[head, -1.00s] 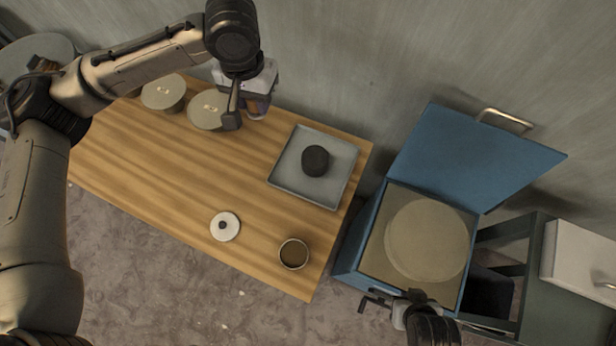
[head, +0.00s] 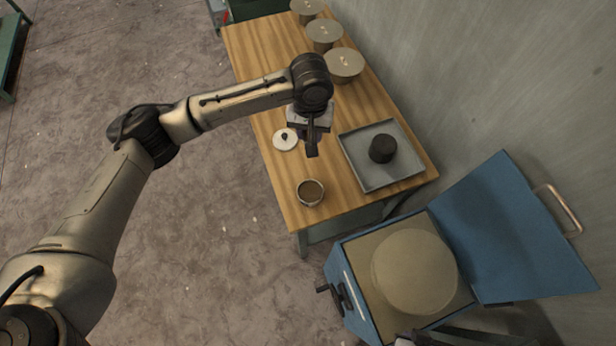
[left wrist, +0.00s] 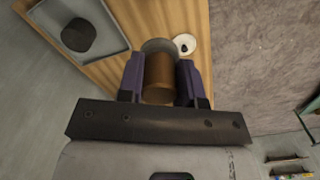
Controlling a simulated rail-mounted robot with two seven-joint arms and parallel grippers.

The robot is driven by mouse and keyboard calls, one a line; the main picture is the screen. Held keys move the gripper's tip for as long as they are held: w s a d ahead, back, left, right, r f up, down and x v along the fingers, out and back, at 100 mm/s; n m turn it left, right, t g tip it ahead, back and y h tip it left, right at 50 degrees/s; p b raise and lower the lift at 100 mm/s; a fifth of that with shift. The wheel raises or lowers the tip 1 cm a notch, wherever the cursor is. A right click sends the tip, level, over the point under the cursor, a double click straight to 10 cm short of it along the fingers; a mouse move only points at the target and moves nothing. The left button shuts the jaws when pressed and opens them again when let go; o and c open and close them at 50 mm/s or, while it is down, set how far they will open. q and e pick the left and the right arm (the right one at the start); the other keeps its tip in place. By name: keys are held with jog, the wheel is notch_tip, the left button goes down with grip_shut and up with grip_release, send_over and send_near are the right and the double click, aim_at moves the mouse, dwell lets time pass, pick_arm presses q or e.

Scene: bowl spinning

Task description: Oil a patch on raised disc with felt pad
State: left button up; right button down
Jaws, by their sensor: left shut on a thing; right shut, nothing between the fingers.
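The raised disc (head: 414,271) is a broad tan round on the open blue box. My left gripper (left wrist: 160,72) is shut on a brown cylinder (left wrist: 158,80) with a grey round end, which may be the felt pad; I cannot tell. In the head view my left gripper (head: 312,138) is above the table, between the white disc and the tray, and hides the cylinder. A small round cup (head: 310,193) with brown contents, perhaps oil, stands near the table's front corner. My right gripper (head: 408,341) is shut and empty at the bottom edge, beside the box, mostly cut off.
A grey tray (head: 355,169) holds a dark round block (head: 382,149). A white disc with a dark knob (head: 285,139) lies on the wooden table (head: 262,85). Several lidded tan cylinders (head: 343,64) stand along its far end. The blue lid (head: 520,235) stands open beside the wall.

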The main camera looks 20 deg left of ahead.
pick_arm(q)
jog(key=shift+s+d+f+n+b, duration=0.3)
jog(key=shift+f+n, duration=0.45)
jog(key=shift+f, duration=3.05)
jog(key=shift+s+d+f+n+b, duration=0.2)
jog(key=shift+s+f+n, duration=0.45)
jog(key=shift+f, duration=3.2)
jog(key=shift+s+d+f+n+b, duration=0.3)
jog(key=shift+f+n, duration=0.6)
jog(key=shift+f, duration=2.9)
notch_tip(320, 180, down, 4)
jog(key=b, duration=0.5)
jog(key=shift+w+a, duration=0.1)
jog(key=shift+a, duration=0.05)
jog(key=shift+f, duration=0.5)
